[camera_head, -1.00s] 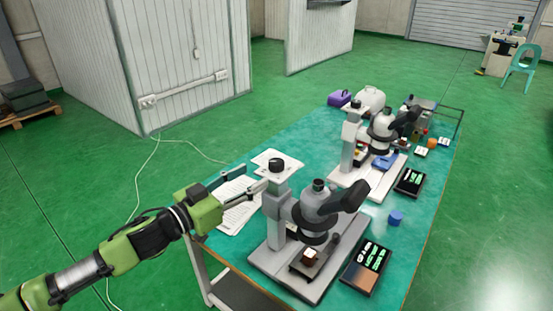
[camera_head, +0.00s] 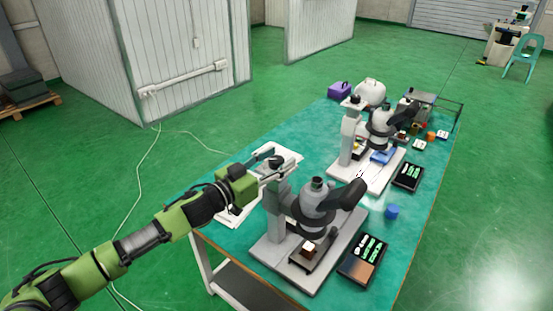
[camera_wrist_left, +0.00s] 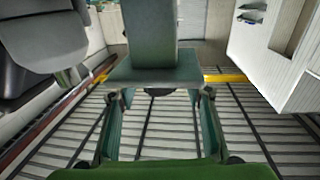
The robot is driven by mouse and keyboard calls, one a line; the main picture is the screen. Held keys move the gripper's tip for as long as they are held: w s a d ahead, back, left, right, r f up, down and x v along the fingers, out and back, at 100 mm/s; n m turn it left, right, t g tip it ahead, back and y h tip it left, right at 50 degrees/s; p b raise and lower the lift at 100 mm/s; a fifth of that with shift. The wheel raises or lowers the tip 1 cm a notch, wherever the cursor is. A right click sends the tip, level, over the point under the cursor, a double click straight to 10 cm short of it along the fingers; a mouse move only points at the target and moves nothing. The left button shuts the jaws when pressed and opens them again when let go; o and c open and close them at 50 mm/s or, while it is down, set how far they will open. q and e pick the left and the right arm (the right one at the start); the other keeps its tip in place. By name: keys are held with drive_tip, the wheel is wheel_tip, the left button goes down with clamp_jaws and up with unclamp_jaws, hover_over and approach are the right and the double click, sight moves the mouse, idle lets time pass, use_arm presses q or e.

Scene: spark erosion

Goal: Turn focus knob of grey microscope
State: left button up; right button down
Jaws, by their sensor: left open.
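The grey microscope (camera_head: 317,207) stands on the near part of the teal table, with a thick column and dark angled eyepieces. A dark knob (camera_head: 277,162) sits on top of its column. My left gripper (camera_head: 270,161) is open at column-top height, its fingers reaching toward the knob. One finger shows on the far side and one on the near side; whether either touches the knob is unclear. In the left wrist view, the two fingers of my left gripper (camera_wrist_left: 157,98) are spread apart. My right gripper is not in view.
A second microscope (camera_head: 381,129) stands farther back on the table (camera_head: 300,130). A black tray of small parts (camera_head: 362,259) and a blue cup (camera_head: 392,211) lie to the right.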

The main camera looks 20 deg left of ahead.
use_arm(q)
drive_tip(key=c, duration=1.1)
